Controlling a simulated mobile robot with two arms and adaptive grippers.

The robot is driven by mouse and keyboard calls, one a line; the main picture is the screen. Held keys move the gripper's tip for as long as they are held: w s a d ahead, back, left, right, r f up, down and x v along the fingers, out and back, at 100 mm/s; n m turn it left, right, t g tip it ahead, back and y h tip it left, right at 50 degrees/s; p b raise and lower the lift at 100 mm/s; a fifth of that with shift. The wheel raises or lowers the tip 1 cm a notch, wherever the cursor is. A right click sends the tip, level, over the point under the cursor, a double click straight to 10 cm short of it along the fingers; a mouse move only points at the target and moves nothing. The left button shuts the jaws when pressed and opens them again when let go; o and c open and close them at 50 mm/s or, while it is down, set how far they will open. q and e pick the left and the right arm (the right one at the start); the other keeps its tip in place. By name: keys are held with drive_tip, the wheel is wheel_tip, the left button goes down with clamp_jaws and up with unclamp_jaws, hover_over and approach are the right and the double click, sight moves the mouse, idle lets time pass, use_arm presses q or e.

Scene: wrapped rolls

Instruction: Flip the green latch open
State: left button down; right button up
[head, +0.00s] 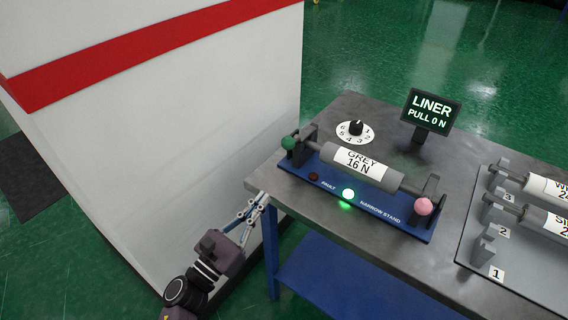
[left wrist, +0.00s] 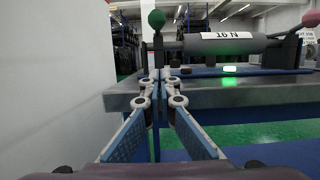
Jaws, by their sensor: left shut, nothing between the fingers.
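The green latch (head: 289,143) is a green ball knob at the left end of the blue narrow stand (head: 330,187). In the left wrist view the green knob (left wrist: 156,19) sits atop a dark upright stem, just above and behind my fingertips. A grey roll (head: 362,166) labelled "GREY 16 N" lies across the stand. My left gripper (head: 262,197) is shut and empty, at the table's front left corner, apart from the latch and lower. It also shows in the left wrist view (left wrist: 161,76). My right gripper is not in view.
A pink knob (head: 424,206) marks the stand's right end. A numbered dial (head: 355,131) and a "LINER PULL 0 N" display (head: 432,112) stand behind. A rack with rolls (head: 525,272) is at right. A white wall block (head: 190,130) stands close on the left.

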use_arm(q)
drive_tip(key=shift+r, duration=0.1)
drive_tip(key=p+x, duration=0.3)
drive_tip(key=x, duration=0.7)
drive_tip(key=shift+w+d+r, duration=0.1)
drive_tip(key=shift+r, duration=0.1)
wheel_tip(320, 180, up, 2)
drive_tip(key=shift+r+p, duration=0.1)
drive_tip(key=shift+p, duration=0.8)
drive_tip(key=shift+r+p, duration=0.5)
drive_tip(key=shift+r, duration=0.15)
drive_tip(key=shift+r, duration=0.1)
